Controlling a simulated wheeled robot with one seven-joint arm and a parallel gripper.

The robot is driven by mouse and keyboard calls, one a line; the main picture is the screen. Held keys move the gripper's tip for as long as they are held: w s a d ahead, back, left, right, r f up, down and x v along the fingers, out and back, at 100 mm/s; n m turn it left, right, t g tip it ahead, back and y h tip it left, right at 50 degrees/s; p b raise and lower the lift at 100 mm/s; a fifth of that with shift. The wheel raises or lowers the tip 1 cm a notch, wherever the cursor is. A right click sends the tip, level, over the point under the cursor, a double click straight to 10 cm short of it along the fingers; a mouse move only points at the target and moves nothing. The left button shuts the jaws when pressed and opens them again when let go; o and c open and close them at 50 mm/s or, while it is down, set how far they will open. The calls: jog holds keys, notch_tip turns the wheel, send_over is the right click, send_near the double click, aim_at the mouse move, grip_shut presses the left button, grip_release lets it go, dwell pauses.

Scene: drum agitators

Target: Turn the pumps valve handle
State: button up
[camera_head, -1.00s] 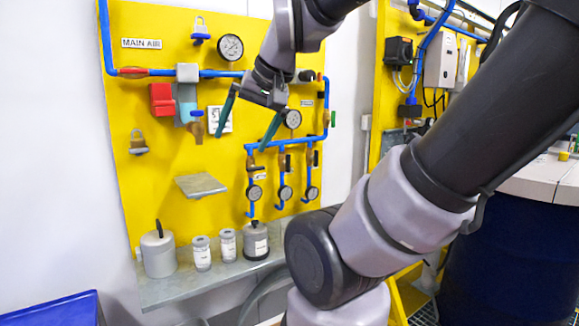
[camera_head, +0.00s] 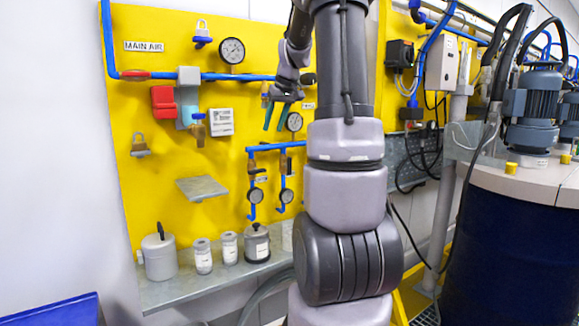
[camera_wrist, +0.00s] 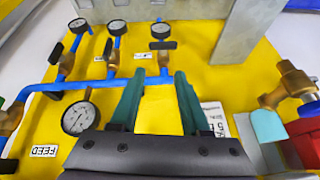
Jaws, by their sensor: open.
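Three small branch valves with dark handles hang off the blue pipe. Their labels are too small to read, so I cannot tell which is the pumps valve. In the wrist view, which is upside down, the handles are at right (camera_wrist: 163,46), middle (camera_wrist: 107,47) and left (camera_wrist: 52,47). In the head view, the left branch valve (camera_head: 251,167) and the middle one (camera_head: 284,163) show; my arm hides the third. My gripper (camera_head: 275,118) is open and empty above these branches. In the wrist view its green fingers (camera_wrist: 158,76) point toward the right handle, apart from it.
Pressure gauges (camera_head: 255,195) hang below the valves. A round gauge (camera_head: 294,122) is close beside my gripper. The yellow panel (camera_head: 160,205) carries a small grey shelf (camera_head: 202,188). Cans and jars (camera_head: 160,255) stand on the ledge below. A blue drum (camera_head: 510,250) stands at right.

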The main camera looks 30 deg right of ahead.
jog(key=n, duration=0.1)
send_near(291, 159)
jog(key=w+f, duration=0.1)
jog(key=shift+g, duration=0.4)
jog(key=x, duration=1.1)
jog(key=shift+w, duration=0.2)
jog(key=shift+c, duration=0.3)
grip_shut()
